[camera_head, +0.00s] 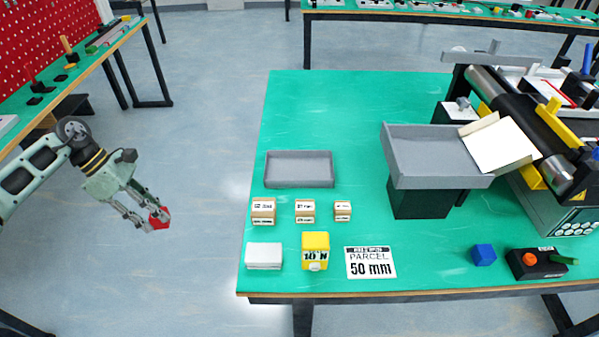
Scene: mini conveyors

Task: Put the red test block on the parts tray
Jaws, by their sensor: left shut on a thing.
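A small red block (159,218) is in my left gripper (151,217), whose fingers are shut on it. The gripper holds it out over the bare floor, left of the green table (350,105) and apart from it. A shallow grey tray (299,184) lies on the table's left part, to the right of the gripper and empty. A second, larger grey tray (430,176) sits raised on a dark stand at the table's middle right. I cannot tell from any label which one is the parts tray. My right gripper is not in view.
Several small cardboard boxes (263,211), a white box (263,256), a yellow block (315,250) and a parcel card (370,262) lie in front of the shallow tray. A blue block (483,254) and a control box (537,264) are at front right. A conveyor (520,120) stands behind.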

